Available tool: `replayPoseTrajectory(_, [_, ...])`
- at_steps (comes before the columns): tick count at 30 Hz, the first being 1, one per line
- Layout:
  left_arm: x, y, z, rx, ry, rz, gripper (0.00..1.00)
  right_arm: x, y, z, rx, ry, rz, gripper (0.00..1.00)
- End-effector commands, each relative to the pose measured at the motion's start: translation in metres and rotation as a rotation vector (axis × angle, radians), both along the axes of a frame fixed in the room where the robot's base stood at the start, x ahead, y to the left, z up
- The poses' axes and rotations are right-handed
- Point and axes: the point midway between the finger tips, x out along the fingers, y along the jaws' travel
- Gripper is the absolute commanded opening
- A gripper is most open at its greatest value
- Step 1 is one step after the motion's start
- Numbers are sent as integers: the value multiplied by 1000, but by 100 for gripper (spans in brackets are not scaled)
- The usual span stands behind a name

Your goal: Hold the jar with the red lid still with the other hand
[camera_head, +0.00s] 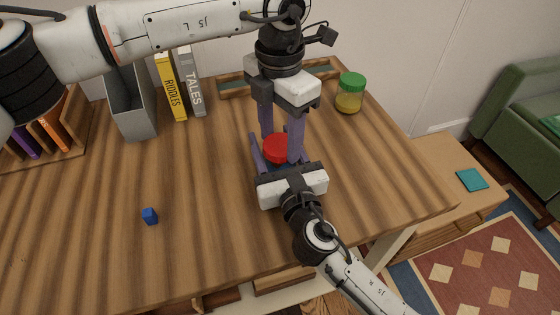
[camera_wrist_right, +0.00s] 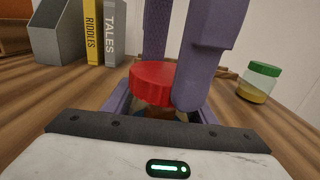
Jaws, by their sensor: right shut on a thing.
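The jar's red lid (camera_head: 277,149) shows between my two grippers on the table; in the right wrist view the lid (camera_wrist_right: 153,84) is level and close ahead. The jar's body is mostly hidden below it. My right gripper (camera_head: 272,157) comes from the front, low, and is shut on the jar with a finger on each side. My left gripper (camera_head: 281,147) points straight down from above. Its purple fingers stand apart, one behind the lid and one at its right front. Whether they press on the lid I cannot tell.
A green-lidded jar (camera_head: 350,93) stands at the back right. A small blue block (camera_head: 150,216) lies at the left front. A grey holder (camera_head: 132,105), the yellow Riddles book (camera_head: 171,88) and grey Tales book (camera_head: 190,85) stand at the back. A shallow wooden tray (camera_head: 232,91) lies behind my left gripper.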

Motion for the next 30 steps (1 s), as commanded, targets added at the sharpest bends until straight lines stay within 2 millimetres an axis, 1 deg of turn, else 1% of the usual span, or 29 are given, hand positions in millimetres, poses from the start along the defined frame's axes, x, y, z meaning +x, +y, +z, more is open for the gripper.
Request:
replayPoseTrajectory(1, [0,0,0,0,0,0,29,0,0,-1,-1,1,0,0])
replayPoseTrajectory(2, [0,0,0,0,0,0,24,0,0,-1,-1,1,0,0])
replayPoseTrajectory(3, [0,0,0,0,0,0,23,0,0,-1,-1,1,0,0])
replayPoseTrajectory(10, [0,0,0,0,0,-9,23,0,0,-1,0,1,0,0])
replayPoseTrajectory(11, [0,0,0,0,0,-8,53,0,0,-1,0,1,0,0])
replayPoseTrajectory(12, [0,0,0,0,0,-8,60,0,0,-1,0,1,0,0])
replayPoseTrajectory(14, [0,0,0,0,0,-8,70,0,0,-1,0,1,0,0])
replayPoseTrajectory(15, [0,0,0,0,0,-8,71,0,0,-1,0,1,0,0])
replayPoseTrajectory(24, [0,0,3,-1,-1,-8,71,0,0,-1,0,1,0,0])
replayPoseTrajectory(26, [0,0,8,-1,-1,-8,71,0,0,-1,0,1,0,0])
replayPoseTrajectory(28, [0,0,17,0,-1,-8,71,0,0,-1,0,1,0,0])
replayPoseTrajectory(30, [1,0,30,-2,-4,-9,71,0,0,-1,0,1,0,0])
